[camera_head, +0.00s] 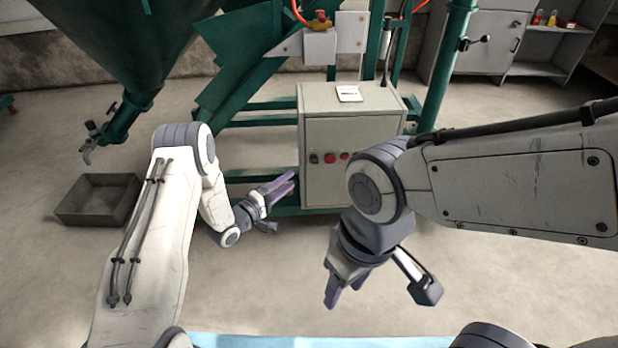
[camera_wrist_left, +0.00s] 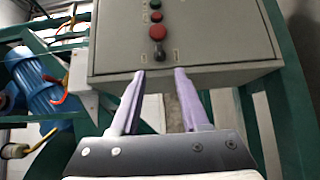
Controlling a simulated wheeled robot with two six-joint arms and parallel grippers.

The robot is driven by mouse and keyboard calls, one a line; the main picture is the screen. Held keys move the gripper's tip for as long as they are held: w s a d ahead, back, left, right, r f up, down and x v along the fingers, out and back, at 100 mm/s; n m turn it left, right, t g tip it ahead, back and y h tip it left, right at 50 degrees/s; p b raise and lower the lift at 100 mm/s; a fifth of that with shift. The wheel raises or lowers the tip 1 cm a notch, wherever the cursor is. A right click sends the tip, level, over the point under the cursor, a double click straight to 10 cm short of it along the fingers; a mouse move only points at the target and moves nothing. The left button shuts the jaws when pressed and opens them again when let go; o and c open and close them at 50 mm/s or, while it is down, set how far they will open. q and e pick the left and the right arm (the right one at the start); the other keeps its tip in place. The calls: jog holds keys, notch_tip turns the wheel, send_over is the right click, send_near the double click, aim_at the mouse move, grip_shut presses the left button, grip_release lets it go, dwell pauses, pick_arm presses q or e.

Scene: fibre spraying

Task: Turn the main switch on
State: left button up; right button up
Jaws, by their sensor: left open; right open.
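The grey control box (camera_head: 352,185) stands on the green frame and carries a row of controls on its front. The main switch appears to be the dark lever (camera_head: 314,158) at the left end of that row. In the left wrist view the dark lever (camera_wrist_left: 160,50) sits just beyond my fingertips, below a large red button (camera_wrist_left: 158,33). My left gripper (camera_head: 291,182) is open and empty, left of the box front and pointing towards it. It also shows in the left wrist view (camera_wrist_left: 160,72), its fingers apart. My right gripper (camera_head: 345,297) is open, pointing down in front of the box.
A green hopper (camera_head: 120,45) hangs at the upper left, with a grey bin (camera_head: 97,200) on the floor below. A green post (camera_head: 442,75) rises right of the box. A blue motor (camera_wrist_left: 42,92) shows in the left wrist view. The floor in front is clear.

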aim_at(312, 163)
pick_arm(q)
jog(key=b+x, duration=0.3)
jog(key=x, duration=0.6)
jog(key=shift+w+d+b, duration=0.15)
jog(key=shift+w+b, duration=0.05)
jog(key=shift+b, duration=0.1)
jog(key=shift+w+d+r, duration=0.1)
jog(key=shift+w+d, duration=0.15)
jog(key=shift+w, duration=0.1)
grip_shut()
